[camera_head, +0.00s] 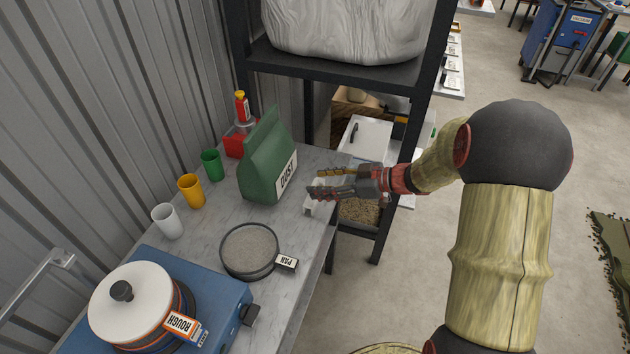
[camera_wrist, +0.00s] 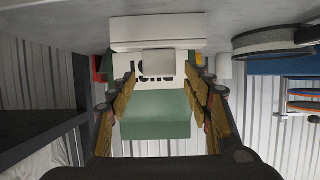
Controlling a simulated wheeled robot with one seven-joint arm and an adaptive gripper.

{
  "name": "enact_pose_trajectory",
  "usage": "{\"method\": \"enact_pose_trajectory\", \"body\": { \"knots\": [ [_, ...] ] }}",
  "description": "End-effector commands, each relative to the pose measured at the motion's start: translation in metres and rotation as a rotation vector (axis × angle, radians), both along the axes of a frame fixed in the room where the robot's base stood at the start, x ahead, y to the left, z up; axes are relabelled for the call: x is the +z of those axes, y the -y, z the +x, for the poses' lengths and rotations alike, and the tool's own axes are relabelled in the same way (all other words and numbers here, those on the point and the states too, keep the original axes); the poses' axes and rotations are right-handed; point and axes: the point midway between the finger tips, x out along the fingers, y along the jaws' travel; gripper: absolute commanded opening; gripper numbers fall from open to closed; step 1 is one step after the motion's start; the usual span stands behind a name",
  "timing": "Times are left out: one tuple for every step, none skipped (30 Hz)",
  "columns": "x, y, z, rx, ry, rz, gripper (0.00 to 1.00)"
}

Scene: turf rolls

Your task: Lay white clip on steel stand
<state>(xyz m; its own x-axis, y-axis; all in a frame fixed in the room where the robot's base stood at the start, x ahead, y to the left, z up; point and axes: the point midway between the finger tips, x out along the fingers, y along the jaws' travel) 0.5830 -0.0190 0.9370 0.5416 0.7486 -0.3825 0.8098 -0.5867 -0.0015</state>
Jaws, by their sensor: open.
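My gripper (camera_head: 316,181) is open, at the right edge of the grey table beside the green bag. In the wrist view its fingers (camera_wrist: 160,76) are spread apart. A white block-shaped thing, probably the white clip (camera_head: 317,208), sits on the table edge below the fingers, partly hidden by them. In the wrist view the clip (camera_wrist: 157,28) shows as a wide white block with a smaller white tab that appears in line with the gap between the fingertips. I cannot tell whether the fingers touch it. I cannot make out a steel stand.
A green bag labelled DUST (camera_head: 268,158) stands close behind the fingers. A round pan (camera_head: 249,250), a blue unit with a lidded pot (camera_head: 131,290) and white, yellow and green cups (camera_head: 191,190) are on the table (camera_head: 215,225). A dark shelf rack (camera_head: 340,75) stands behind.

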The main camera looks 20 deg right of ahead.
Motion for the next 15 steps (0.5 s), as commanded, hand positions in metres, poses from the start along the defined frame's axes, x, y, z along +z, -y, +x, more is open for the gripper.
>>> {"method": "enact_pose_trajectory", "body": {
  "knots": [
    [0.009, 0.010, -0.005, -0.005, 0.000, 0.000, 0.50],
    [0.011, 0.015, -0.009, -0.006, -0.001, 0.000, 0.50],
    [0.015, 0.021, -0.014, -0.005, -0.001, 0.001, 0.50],
    [0.017, 0.026, -0.017, -0.005, -0.001, 0.001, 0.50],
    [0.020, 0.031, -0.021, -0.006, -0.001, 0.001, 0.50],
    [0.022, 0.037, -0.025, -0.005, -0.002, 0.001, 0.50],
    [0.025, 0.041, -0.028, -0.005, -0.001, 0.001, 0.50],
    [0.027, 0.045, -0.031, -0.006, -0.001, 0.000, 0.50],
    [0.029, 0.050, -0.035, -0.004, -0.001, 0.000, 0.50],
    [0.030, 0.054, -0.038, -0.004, -0.001, -0.001, 0.50],
    [0.032, 0.057, -0.040, -0.004, 0.000, 0.000, 0.50],
    [0.033, 0.060, -0.043, -0.003, 0.000, 0.000, 0.50],
    [0.034, 0.063, -0.045, -0.002, 0.000, 0.000, 0.50],
    [0.035, 0.065, -0.046, -0.002, 0.000, 0.000, 0.50],
    [0.036, 0.067, -0.048, -0.002, 0.000, 0.000, 0.50]
  ]
}}
